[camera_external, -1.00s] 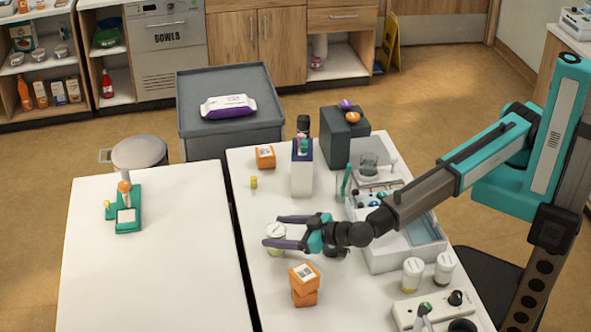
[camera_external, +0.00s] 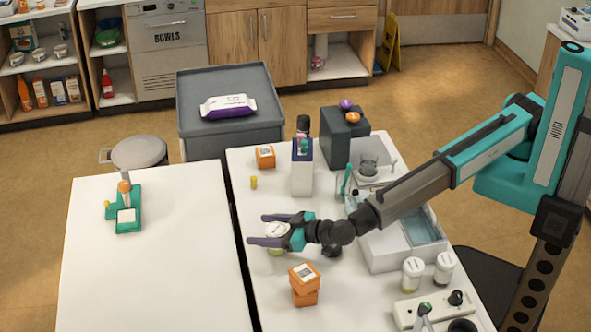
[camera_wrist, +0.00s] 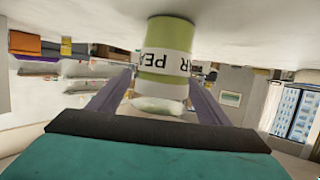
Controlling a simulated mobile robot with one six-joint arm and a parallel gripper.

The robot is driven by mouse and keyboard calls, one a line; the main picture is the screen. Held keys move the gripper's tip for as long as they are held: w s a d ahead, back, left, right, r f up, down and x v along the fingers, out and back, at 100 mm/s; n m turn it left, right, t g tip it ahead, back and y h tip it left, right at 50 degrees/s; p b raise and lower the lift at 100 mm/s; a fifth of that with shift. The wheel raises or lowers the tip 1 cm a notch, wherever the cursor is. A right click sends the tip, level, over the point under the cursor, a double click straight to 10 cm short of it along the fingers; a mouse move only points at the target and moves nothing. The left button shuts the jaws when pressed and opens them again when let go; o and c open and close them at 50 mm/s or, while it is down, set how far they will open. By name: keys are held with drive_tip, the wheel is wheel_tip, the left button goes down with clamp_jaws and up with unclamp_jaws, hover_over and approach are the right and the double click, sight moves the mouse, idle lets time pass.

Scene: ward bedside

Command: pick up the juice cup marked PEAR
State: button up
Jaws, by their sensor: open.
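The PEAR juice cup (camera_external: 277,234) stands on the white table. In the wrist view the cup (camera_wrist: 166,64) is pale green with a white label band, and the letters PEA show clearly. My gripper (camera_external: 257,229) is open, with its two purple fingers reaching past the cup on either side. In the external view the cup is partly hidden by the fingers. In the wrist view the cup stands between the fingers; I cannot tell whether either finger touches it.
Stacked orange boxes (camera_external: 304,284) stand in front of my gripper. A small dark object (camera_external: 332,250) lies near my wrist. Two white-lidded cups (camera_external: 412,274) (camera_external: 444,268) stand at the right. A small yellow item (camera_external: 254,182) stands behind. The left table (camera_external: 165,280) is mostly clear.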

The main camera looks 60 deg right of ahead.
idle(0.3)
drive_tip(key=c, duration=1.3)
drive_tip(key=shift+o, duration=0.2)
drive_tip(key=shift+r, duration=0.1)
wheel_tip(320, 180, up, 10)
drive_tip(key=b, duration=0.3)
drive_tip(key=shift+b, duration=0.4)
